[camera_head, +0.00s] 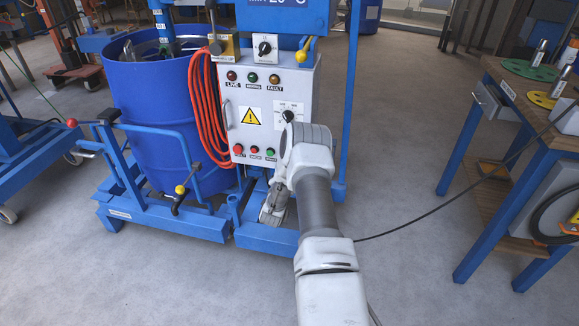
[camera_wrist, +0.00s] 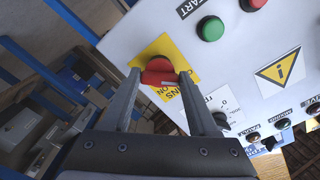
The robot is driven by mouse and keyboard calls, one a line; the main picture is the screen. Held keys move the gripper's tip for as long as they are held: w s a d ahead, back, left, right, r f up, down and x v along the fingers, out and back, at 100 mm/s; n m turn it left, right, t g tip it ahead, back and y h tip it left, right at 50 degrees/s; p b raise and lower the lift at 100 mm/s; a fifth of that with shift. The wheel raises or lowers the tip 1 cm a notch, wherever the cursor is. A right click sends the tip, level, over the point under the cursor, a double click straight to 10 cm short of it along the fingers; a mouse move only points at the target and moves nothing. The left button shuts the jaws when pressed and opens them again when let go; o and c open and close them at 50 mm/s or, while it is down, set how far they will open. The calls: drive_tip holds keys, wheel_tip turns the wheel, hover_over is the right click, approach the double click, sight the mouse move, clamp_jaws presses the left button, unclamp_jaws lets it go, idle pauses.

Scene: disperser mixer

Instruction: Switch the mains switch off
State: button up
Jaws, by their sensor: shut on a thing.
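The mains switch (camera_wrist: 160,72) is a red rotary handle on a yellow plate (camera_wrist: 187,62) at a corner of the white control panel (camera_wrist: 250,50). Part of its label reads "NS" and "ON". My gripper (camera_wrist: 160,76) has its two grey fingers on either side of the red handle, shut on it. In the head view the control panel (camera_head: 226,103) stands on the blue mixer. My arm hides the switch there, and I cannot make out the fingertips.
A green START button (camera_wrist: 210,28) and a dial (camera_wrist: 222,118) are close to the switch. A blue drum (camera_head: 150,100) and coiled orange hose (camera_head: 205,110) are left of the panel. A workbench (camera_head: 480,95) stands right; the floor between is clear except for a black cable (camera_head: 430,218).

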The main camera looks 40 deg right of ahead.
drive_tip(key=o, duration=1.4)
drive_tip(key=shift+s+a, duration=0.1)
drive_tip(key=p+v, duration=0.4)
drive_tip(key=v, duration=1.3)
drive_tip(key=shift+s, duration=0.15)
